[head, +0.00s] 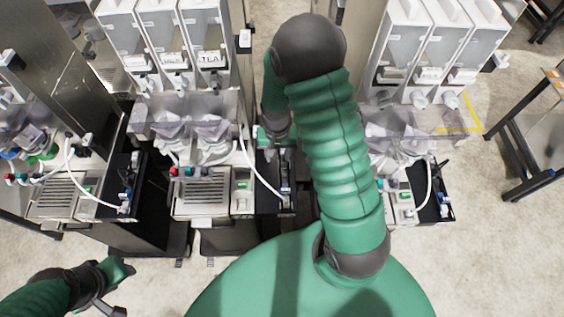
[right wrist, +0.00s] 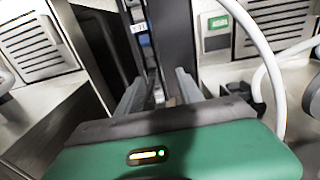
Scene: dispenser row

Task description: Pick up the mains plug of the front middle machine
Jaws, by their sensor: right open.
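The front middle machine (head: 205,190) is a dispenser with clear hoppers above and a grey drip grille in front. A white cable (head: 258,172) curves from it down to the dark tray (head: 268,206) at its right side. My right gripper (head: 284,160) is over that tray, partly hidden by my own arm. In the right wrist view, its two grey fingers (right wrist: 158,95) are apart, astride a dark strip with small pale and blue parts. I cannot tell for sure which part is the mains plug. My left gripper (head: 108,290) is low at the left, away from the machines; its jaw gap is unclear.
Another machine (head: 62,195) stands at left and one (head: 400,195) at right, each with a white cable and dark side tray. A white cable (right wrist: 262,60) loops close right of my right gripper. A dark-framed table (head: 530,140) stands far right. The floor in front is clear.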

